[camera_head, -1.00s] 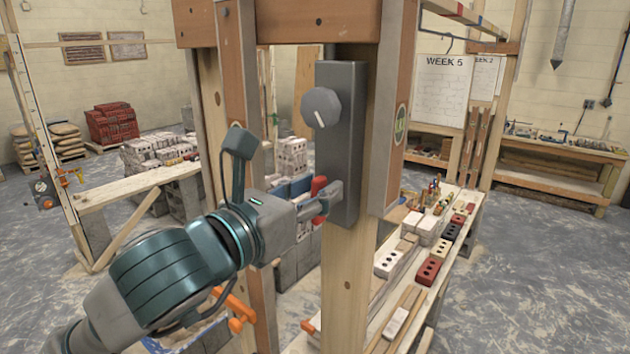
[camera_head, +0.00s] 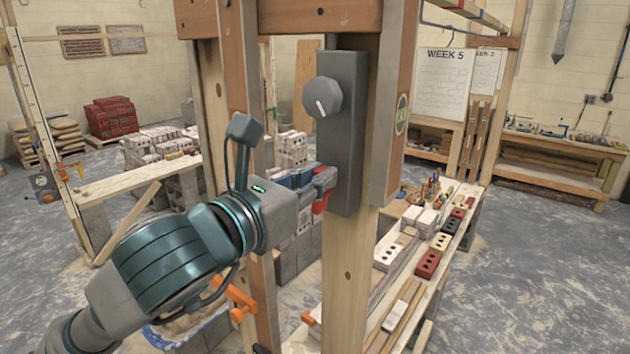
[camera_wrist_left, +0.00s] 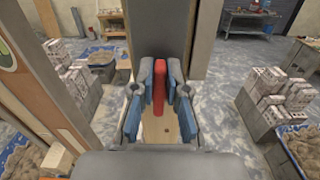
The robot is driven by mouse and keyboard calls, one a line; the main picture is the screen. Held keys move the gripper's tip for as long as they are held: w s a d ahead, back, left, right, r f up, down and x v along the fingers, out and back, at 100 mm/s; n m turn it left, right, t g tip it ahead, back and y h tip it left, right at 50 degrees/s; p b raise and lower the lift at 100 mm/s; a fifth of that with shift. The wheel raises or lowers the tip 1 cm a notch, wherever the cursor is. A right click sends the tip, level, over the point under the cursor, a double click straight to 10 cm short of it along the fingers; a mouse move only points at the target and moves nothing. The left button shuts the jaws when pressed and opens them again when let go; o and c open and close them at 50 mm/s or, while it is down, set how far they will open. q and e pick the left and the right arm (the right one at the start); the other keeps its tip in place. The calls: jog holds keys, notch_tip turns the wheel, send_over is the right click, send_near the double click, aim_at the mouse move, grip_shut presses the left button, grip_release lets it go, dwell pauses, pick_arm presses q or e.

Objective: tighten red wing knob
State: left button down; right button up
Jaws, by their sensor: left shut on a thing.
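The red wing knob (camera_head: 320,203) is on the left side of a dark grey box (camera_head: 347,150) fixed to a wooden post. My left gripper (camera_head: 322,186) comes in from the left and is shut on the knob. In the left wrist view the knob's red wing (camera_wrist_left: 159,88) stands upright between the two fingers with blue pads. The fingers hide part of the knob in the head view. My right gripper is not in view.
A round grey dial (camera_head: 323,97) with a white mark is on the box's front. Wooden posts (camera_head: 235,120) stand close behind my left arm. An orange clamp (camera_head: 240,300) is below it. A bench (camera_head: 440,260) with bricks is at the right.

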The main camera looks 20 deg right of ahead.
aim_at(342, 190)
pick_arm(q)
jog(key=m+b, duration=0.1)
jog(key=m, duration=0.1)
jog(key=f+m+b, duration=0.1)
jog(key=m, duration=0.2)
jog(key=d+m+b, duration=0.1)
jog(key=m+b, duration=0.1)
jog(key=shift+s+f, duration=0.3)
jog(key=shift+s, duration=0.1)
jog(key=m, duration=0.1)
jog(key=m+b, duration=0.1)
jog(key=m, duration=0.2)
jog(key=shift+s+d+f+m, duration=0.2)
jog(key=shift+f+m, duration=0.1)
jog(key=shift+m, duration=0.1)
jog(key=m, duration=0.5)
jog(key=shift+s+f+b, duration=0.1)
jog(key=shift+f+b, duration=0.3)
jog(key=shift+m, duration=0.4)
jog(key=c, duration=1.2)
grip_release()
jog(key=shift+w, duration=0.2)
jog(key=shift+r, duration=0.1)
